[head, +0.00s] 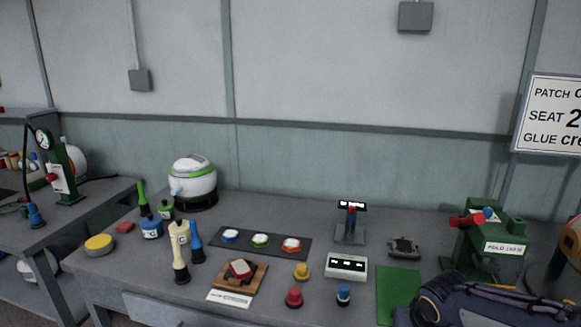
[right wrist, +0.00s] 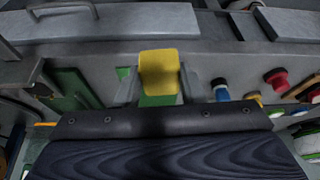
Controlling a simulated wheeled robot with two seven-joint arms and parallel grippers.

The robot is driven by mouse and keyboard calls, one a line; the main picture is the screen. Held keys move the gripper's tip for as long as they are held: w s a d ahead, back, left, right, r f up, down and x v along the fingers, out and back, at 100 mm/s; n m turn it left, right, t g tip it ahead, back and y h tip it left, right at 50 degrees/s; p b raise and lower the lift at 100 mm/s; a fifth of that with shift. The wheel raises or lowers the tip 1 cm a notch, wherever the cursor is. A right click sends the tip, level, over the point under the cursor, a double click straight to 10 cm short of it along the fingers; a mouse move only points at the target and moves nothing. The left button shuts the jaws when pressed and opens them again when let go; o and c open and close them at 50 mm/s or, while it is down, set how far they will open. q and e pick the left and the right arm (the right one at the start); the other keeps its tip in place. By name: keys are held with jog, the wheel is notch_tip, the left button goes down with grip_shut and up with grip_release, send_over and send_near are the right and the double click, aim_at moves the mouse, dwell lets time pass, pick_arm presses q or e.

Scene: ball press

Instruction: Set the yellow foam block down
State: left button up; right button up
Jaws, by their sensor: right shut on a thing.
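The yellow foam block (right wrist: 159,72) is between the two grey fingers of my right gripper (right wrist: 160,84) in the right wrist view. The gripper is shut on it. Part of a green surface, likely the green mat (right wrist: 158,100), shows just behind the block; I cannot tell the gap between them. In the head view the green mat (head: 397,296) lies flat at the table's front, partly covered by my right arm. The block and the right fingertips are not visible in the head view. My left gripper is in neither view.
A green press (head: 490,240) stands right of the mat. A white display box (head: 346,267), a blue-topped pot (head: 344,294) and a red pot (head: 294,297) stand left of it. A small dark device (head: 403,247) sits behind it.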

jog(key=w+a+f+n+p, duration=0.1)
jog(key=w+a+f+p, duration=0.15)
jog(key=a+f, duration=0.25)
jog(key=s+f, duration=0.3)
jog(key=f, duration=0.3)
jog(key=shift+s+a+n+y, duration=0.2)
jog(key=shift+s+n+y, duration=0.1)
jog(key=shift+s, duration=0.05)
jog(key=shift+r, duration=0.1)
